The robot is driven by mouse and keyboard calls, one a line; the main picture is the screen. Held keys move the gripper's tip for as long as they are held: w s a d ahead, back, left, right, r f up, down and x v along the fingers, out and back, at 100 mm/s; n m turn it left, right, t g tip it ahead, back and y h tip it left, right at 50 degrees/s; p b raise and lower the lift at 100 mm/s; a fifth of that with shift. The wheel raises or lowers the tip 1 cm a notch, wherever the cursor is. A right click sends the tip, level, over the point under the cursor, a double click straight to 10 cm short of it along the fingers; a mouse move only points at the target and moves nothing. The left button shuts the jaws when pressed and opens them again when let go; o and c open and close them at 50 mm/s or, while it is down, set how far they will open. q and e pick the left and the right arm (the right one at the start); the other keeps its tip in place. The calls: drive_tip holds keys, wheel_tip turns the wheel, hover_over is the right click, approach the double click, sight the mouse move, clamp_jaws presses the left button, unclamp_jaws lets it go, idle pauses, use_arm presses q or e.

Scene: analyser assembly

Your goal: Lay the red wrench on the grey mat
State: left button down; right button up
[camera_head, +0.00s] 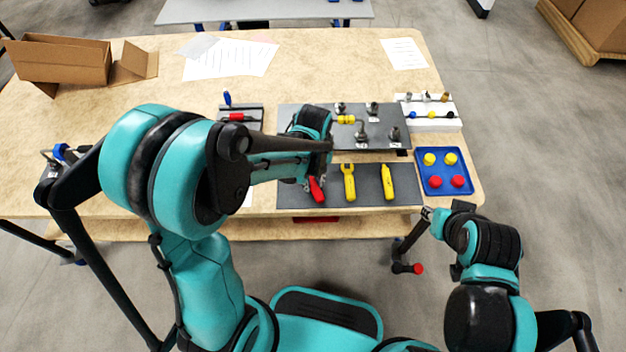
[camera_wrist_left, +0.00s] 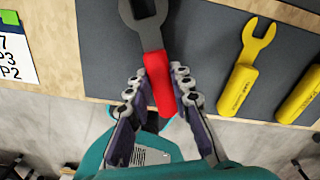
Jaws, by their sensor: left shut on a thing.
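The red wrench (camera_head: 316,190) has a red handle and a dark grey open-ended head; its handle also shows in the left wrist view (camera_wrist_left: 158,82). My left gripper (camera_wrist_left: 157,92) is shut on the red handle, one finger on each side. The wrench is over the left part of the grey mat (camera_head: 330,198); I cannot tell if it touches the mat. In the head view my left arm hides the wrench's head. My right gripper (camera_head: 429,214) is off the table's front right corner, apart from the tools; its fingers are too small to judge.
A yellow wrench (camera_head: 349,182) and another yellow tool (camera_head: 387,182) lie on the mat to the right. A blue tray (camera_head: 424,186) with yellow and red pieces is further right. A dark plate (camera_head: 385,121) with metal fittings lies behind the mat. A cardboard box (camera_head: 70,62) stands back left.

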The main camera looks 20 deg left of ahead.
use_arm(q)
drive_tip(key=shift+f+b, duration=0.4)
idle(0.3)
drive_tip(key=c, duration=1.3)
unclamp_jaws()
drive_tip(key=shift+r, duration=0.1)
wheel_tip(320, 180, up, 12)
drive_tip(key=shift+f, duration=0.1)
